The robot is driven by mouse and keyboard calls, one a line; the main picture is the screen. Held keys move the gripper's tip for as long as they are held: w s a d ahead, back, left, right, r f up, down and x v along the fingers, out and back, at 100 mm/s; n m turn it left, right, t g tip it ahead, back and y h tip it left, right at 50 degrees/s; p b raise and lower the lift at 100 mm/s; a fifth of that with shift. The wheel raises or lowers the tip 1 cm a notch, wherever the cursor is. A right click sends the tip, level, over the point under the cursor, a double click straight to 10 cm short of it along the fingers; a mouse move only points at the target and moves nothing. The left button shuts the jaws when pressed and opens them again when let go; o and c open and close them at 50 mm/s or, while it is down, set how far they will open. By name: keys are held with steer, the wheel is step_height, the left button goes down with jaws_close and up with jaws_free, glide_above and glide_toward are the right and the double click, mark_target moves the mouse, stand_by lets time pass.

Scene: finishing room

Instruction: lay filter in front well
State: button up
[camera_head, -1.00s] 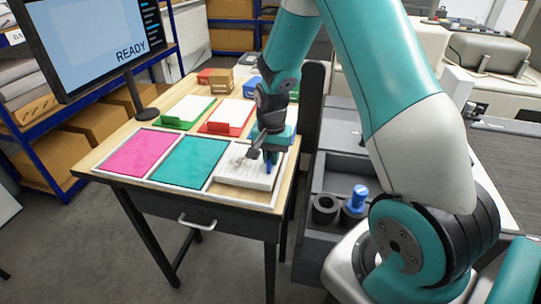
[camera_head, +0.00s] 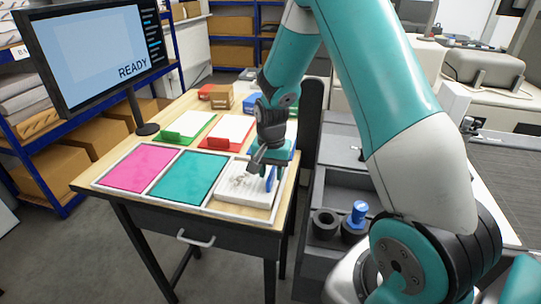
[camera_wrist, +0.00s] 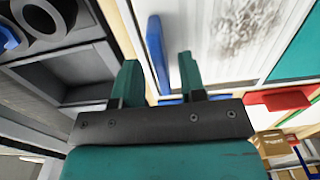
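The filter (camera_head: 238,187) is a white slab with a grey smudge on top and an upright blue tab (camera_head: 268,179) at its right side. It sits in the right section of the framed tabletop. It also shows in the wrist view (camera_wrist: 205,35), with its blue tab (camera_wrist: 156,50). My gripper (camera_head: 262,165) is over the filter's right part, pointing down. In the wrist view my gripper (camera_wrist: 160,78) has its fingers apart, with the blue tab seen between them and touching neither finger visibly. A grey unit with recesses (camera_head: 335,215) stands right of the table; I cannot tell which recess is the front well.
Pink (camera_head: 138,168) and teal (camera_head: 186,178) panels fill the other sections. Green (camera_head: 172,138) and red (camera_head: 214,142) trays and small boxes stand behind. A black ring (camera_head: 325,224) and blue-topped part (camera_head: 359,213) sit in the grey unit. A monitor (camera_head: 95,55) stands at left.

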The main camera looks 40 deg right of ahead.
step_height(320, 180, up, 10)
steer(key=b, duration=0.3)
steer(key=s+a+r+n+y, duration=0.1)
steer(key=s+a+r+n, duration=0.15)
steer(key=a, duration=0.35)
steer(key=s+a+r+n, duration=0.2)
steer(key=s+a+n, duration=0.2)
steer(key=a, duration=0.1)
steer(key=s+a+r+n+y, duration=0.2)
steer(key=s+a+n+y, duration=0.1)
steer(key=s+a+n, duration=0.8)
steer(key=s, duration=0.4)
steer(key=shift+s+a+r, duration=0.25)
steer(key=shift+s+a, duration=0.15)
